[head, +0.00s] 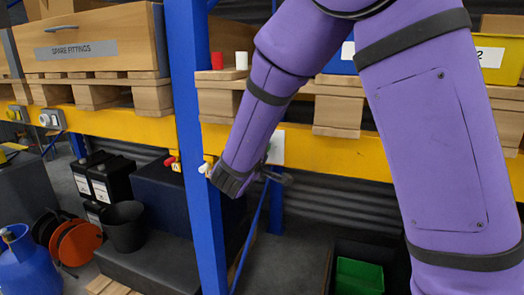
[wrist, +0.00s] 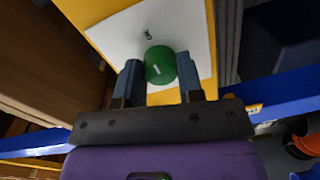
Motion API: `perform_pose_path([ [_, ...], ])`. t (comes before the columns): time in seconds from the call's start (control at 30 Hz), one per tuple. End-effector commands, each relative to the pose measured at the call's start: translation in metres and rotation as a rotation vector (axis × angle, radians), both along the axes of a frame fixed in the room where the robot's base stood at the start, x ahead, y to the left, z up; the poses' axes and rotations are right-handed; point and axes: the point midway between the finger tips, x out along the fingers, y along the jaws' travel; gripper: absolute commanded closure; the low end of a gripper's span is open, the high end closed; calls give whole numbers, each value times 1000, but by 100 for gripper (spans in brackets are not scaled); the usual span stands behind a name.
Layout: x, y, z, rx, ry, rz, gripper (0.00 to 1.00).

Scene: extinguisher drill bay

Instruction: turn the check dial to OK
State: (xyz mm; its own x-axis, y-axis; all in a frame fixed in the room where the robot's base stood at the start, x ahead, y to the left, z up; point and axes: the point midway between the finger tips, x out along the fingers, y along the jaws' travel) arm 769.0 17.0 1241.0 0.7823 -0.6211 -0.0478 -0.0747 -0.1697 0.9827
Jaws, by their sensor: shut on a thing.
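The check dial is a round green knob (wrist: 161,66) with a short white mark, on a white plate (wrist: 205,32) in the wrist view. A small dark marking shows on the plate just above the dial; I cannot read it. My gripper (wrist: 160,73) has one finger on each side of the dial and is shut on it. In the head view my gripper (head: 277,177) is at the white plate (head: 277,146) on the yellow beam. The dial itself is hidden there behind my arm.
A blue post (head: 195,130) stands just left of my gripper. The yellow beam (head: 320,152) runs across, with wooden pallets (head: 338,115) above it. A black bin (head: 124,227), dark cases and a green crate (head: 358,275) are below. Red and white cylinders stand on the shelf.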

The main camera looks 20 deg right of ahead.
Motion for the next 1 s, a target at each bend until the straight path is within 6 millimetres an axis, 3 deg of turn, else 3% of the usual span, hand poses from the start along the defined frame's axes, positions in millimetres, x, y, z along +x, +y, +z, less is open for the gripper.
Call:
perform_pose_path([
  [0.57,0,1,-1,25,-17,1,89],
  [0.6,0,1,-1,25,-17,1,59],
  [0.7,0,1,-1,25,-17,1,40],
  [1.0,-2,2,0,24,-18,1,40],
])
